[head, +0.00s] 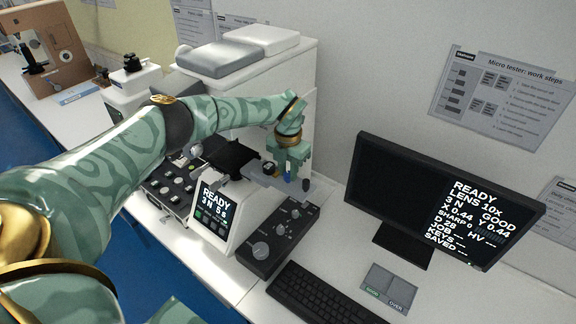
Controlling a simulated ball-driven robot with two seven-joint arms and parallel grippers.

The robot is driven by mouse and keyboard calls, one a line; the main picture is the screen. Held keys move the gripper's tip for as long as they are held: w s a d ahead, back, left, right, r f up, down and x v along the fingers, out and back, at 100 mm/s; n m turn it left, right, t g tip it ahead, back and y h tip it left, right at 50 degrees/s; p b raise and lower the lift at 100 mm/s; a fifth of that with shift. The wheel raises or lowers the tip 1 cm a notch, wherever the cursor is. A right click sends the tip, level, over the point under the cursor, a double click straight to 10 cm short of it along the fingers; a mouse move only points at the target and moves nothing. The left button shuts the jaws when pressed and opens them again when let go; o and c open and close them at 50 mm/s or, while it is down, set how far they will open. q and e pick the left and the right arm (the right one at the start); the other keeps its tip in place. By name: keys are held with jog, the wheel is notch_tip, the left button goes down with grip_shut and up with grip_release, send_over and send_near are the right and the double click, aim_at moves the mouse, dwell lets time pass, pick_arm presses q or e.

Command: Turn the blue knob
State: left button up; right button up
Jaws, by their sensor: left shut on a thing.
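My left arm reaches in from the left across the bench to the white tester (275,90). My left gripper (290,177) points down at the tester's front right side, beside a grey plate or stage (262,185). A small patch of blue, the blue knob (287,179), shows between its fingers, and the gripper is shut on it. The fingers hide most of the knob, so its turn angle cannot be seen. My right gripper is not in view.
A black control box (278,238) with several knobs stands just in front of the gripper. The tester's small screen (213,209) reads READY. A monitor (440,205), a keyboard (320,298) and a grey two-part pad (387,288) are to the right. The wall is close behind.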

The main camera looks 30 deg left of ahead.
aim_at(288, 173)
pick_arm(q)
jog(key=n+p, duration=0.2)
jog(key=n, duration=0.4)
jog(key=shift+r+p, duration=0.2)
jog(key=shift+p, duration=0.2)
jog(key=n+p, duration=0.2)
jog(key=n, duration=0.3)
jog(key=shift+f+n, duration=0.1)
jog(key=shift+n, duration=0.3)
jog(key=o, duration=1)
notch_tip(288, 173, up, 16)
jog(key=b, duration=0.2)
jog(key=shift+d, duration=0.1)
